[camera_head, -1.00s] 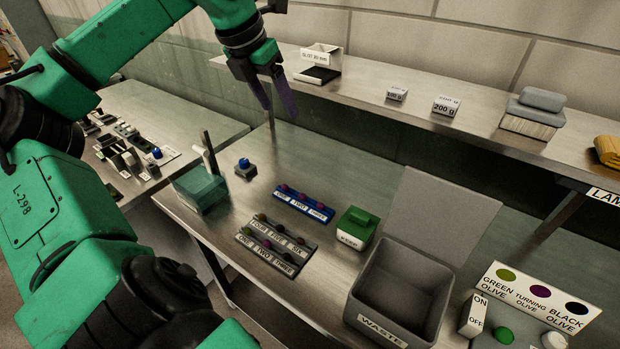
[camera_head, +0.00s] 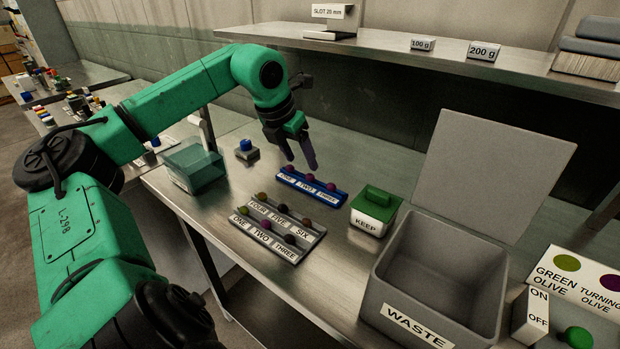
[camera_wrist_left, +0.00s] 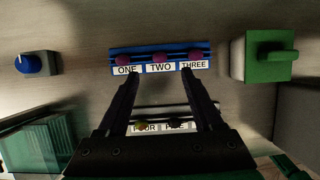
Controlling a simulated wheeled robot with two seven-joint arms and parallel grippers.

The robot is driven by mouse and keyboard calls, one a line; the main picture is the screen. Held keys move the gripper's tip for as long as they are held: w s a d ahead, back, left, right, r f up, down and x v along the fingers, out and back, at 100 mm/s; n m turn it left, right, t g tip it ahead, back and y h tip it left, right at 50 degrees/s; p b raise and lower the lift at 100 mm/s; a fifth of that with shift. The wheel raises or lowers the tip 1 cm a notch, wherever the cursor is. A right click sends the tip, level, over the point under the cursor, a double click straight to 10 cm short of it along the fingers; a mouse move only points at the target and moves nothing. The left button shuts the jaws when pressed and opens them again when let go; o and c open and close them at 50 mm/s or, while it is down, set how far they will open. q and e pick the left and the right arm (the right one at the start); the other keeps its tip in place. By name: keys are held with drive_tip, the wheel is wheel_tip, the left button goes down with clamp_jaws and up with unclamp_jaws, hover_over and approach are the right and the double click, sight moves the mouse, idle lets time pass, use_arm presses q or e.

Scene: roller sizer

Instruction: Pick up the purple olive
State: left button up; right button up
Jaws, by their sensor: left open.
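A blue rack (camera_head: 342,199) labelled ONE, TWO, THREE holds three purple-red olives; the middle one (camera_head: 310,178) is at TWO. In the wrist view the same olive (camera_wrist_left: 159,57) sits just beyond and between my fingertips. A grey rack (camera_head: 318,236) holds two rows of olives: a green one (camera_head: 244,210) at ONE, a purple one (camera_head: 265,226) at TWO, a black one (camera_head: 290,239) at THREE, and darker ones at FOUR to SIX. My left gripper (camera_head: 301,163) is open and empty, pointing down above the blue rack. My right gripper is out of view.
A green-lidded KEEP box (camera_head: 365,225) stands right of the blue rack, and a grey WASTE bin (camera_head: 380,297) with a raised lid beyond it. A clear teal box (camera_head: 193,168) and a blue-knobbed block (camera_head: 246,150) stand left. A raised shelf (camera_head: 400,62) runs behind.

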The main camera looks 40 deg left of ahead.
sight(309, 175)
use_arm(q)
drive_tip(key=p+x, duration=0.2)
drive_tip(key=x, duration=0.1)
drive_tip(key=shift+w+r+p, duration=0.1)
drive_tip(key=shift+p, duration=0.3)
drive_tip(key=x, duration=0.2)
drive_tip(key=shift+a+f, duration=0.1)
drive_tip(key=shift+f, duration=0.2)
drive_tip(key=shift+w+f, duration=0.15)
drive_tip(key=shift+f, duration=0.2)
drive_tip(key=shift+c, duration=0.3)
drive_tip(key=c, duration=0.8)
